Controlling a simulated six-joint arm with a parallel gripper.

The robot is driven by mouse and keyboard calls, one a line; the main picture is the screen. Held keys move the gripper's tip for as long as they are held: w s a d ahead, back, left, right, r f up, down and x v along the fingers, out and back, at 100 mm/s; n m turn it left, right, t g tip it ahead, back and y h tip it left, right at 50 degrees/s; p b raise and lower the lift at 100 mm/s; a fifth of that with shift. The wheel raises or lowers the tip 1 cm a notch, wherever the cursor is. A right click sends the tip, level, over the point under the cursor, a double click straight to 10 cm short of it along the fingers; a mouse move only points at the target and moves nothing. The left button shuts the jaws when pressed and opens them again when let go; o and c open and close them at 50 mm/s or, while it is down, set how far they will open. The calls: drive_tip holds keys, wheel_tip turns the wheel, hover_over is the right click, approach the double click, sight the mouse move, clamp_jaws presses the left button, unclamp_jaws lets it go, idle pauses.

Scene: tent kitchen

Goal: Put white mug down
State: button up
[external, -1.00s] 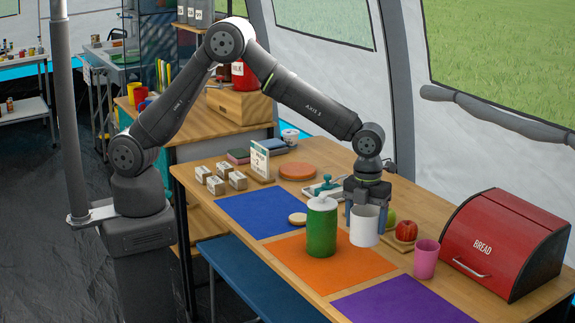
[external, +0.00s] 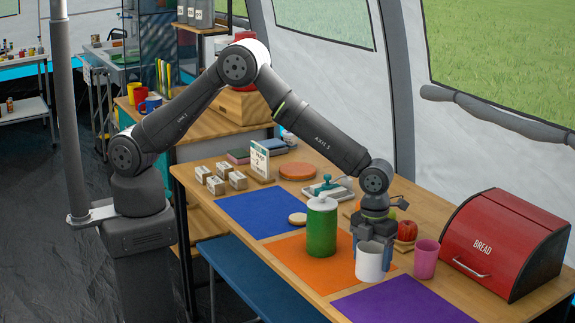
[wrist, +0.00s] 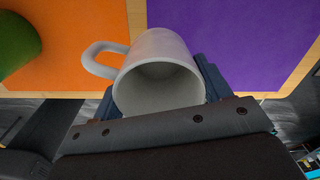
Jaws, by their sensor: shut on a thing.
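The white mug (external: 369,264) is upright in the external view, between the jaws of my gripper (external: 372,243), which is shut on it. The mug is at the right end of the orange mat (external: 290,247), near the purple mat (external: 400,302). I cannot tell whether its base touches the surface. In the wrist view the mug (wrist: 158,75) shows its open mouth, with its handle to the left. My gripper's blue fingers (wrist: 158,95) are on either side of it. The mug overlaps the strip between the orange mat (wrist: 60,60) and the purple mat (wrist: 230,35).
A green canister (external: 321,230) stands left of the mug on the orange mat. A pink cup (external: 426,260) stands close on the right. A red apple (external: 407,230) lies behind, and a red bread box (external: 505,245) is at far right. The purple mat is clear.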

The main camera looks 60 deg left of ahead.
drive_tip(key=shift+w+a+f, duration=0.15)
drive_tip(key=shift+w+f, duration=0.3)
drive_tip(key=shift+w, duration=0.35)
drive_tip(key=shift+f, duration=2)
drive_tip(key=shift+f, duration=0.1)
drive_tip(key=o, duration=1)
wheel_tip(320, 180, up, 12)
drive_tip(key=shift+a, duration=0.1)
drive_tip(key=shift+f, duration=4.25)
